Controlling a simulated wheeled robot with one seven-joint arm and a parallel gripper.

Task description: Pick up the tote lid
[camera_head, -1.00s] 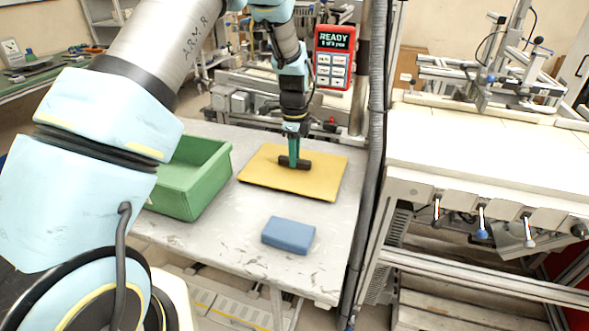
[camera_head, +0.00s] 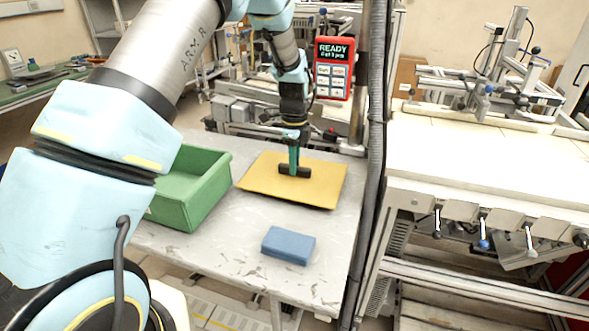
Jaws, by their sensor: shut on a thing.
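The tote lid (camera_head: 265,182) is a flat yellow panel with a black bar handle (camera_head: 295,171) at its middle. It lies over the grey table, to the right of the open green tote (camera_head: 190,212). My gripper (camera_head: 294,166) points down over the lid's middle, with its green fingers shut on the black handle. The handle hides part of the fingertips. The lid looks about level and close to the table top; I cannot tell whether a small gap is under it.
A blue block (camera_head: 288,245) lies on the grey table (camera_head: 225,255) in front of the lid. A grey post with a hose (camera_head: 375,150) stands at the table's right edge. A red handheld panel (camera_head: 333,68) hangs behind. A white workbench (camera_head: 480,155) stands at the right.

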